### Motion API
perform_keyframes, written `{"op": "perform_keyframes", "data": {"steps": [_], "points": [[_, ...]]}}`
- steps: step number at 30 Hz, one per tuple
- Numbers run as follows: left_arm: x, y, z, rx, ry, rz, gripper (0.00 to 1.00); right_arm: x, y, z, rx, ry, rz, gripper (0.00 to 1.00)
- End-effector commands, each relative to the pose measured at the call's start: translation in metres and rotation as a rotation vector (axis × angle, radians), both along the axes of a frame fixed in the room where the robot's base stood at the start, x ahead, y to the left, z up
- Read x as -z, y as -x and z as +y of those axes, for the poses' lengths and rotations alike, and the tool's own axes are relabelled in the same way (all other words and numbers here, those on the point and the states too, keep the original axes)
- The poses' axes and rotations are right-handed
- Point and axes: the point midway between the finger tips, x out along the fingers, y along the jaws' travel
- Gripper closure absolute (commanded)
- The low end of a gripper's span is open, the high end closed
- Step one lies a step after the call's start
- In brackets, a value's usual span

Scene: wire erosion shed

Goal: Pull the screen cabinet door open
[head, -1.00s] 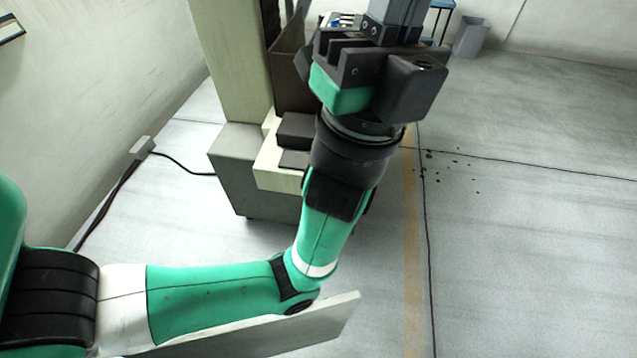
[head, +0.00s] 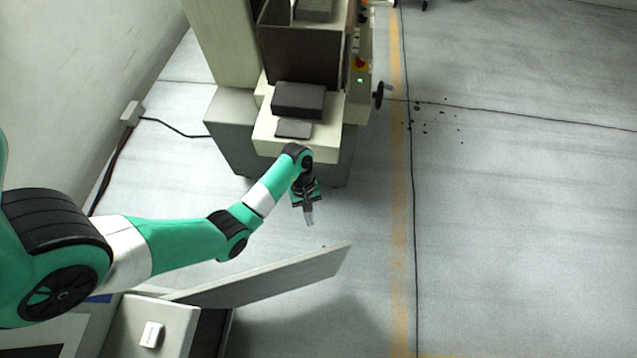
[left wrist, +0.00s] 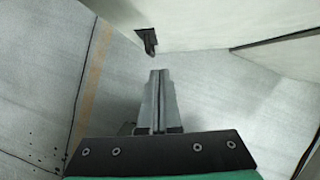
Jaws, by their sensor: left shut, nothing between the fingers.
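The screen cabinet door (head: 270,277) is a pale flat panel at the lower middle of the head view. It stands swung out at an angle from the cabinet (head: 150,325) at the lower left, with a dark gap beside the cabinet. My left gripper (head: 309,219) is shut and empty, pointing down, just beyond the door's free end and apart from it in the picture. In the left wrist view its closed fingers (left wrist: 158,75) point toward a small dark fitting (left wrist: 148,40) at a pale panel's edge; I see no contact. My right gripper is out of view.
A cream machine (head: 228,60) with a dark tank (head: 300,55) and grey base stands behind my left forearm. A cable runs from a wall box (head: 131,113) on the left. The floor right of the yellow line (head: 400,200) is mostly clear, with small dark spots.

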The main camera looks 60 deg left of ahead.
Motion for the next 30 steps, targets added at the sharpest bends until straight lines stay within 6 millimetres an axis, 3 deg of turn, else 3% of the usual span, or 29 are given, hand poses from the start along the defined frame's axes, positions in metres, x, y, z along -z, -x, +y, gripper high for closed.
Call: {"op": "perform_keyframes", "data": {"steps": [8,21,25,30], "points": [[0.017,0.001,-0.005,0.0,-0.001,0.002,1.0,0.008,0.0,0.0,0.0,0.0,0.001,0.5],[0.101,0.005,-0.04,0.0,-0.001,0.001,1.0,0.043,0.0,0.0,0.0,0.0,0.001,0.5],[0.094,0.008,-0.062,0.002,-0.002,-0.002,1.0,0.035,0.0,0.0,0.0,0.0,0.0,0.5],[0.094,0.009,-0.075,-0.001,-0.003,-0.002,1.0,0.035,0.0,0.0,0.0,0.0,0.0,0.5]]}}
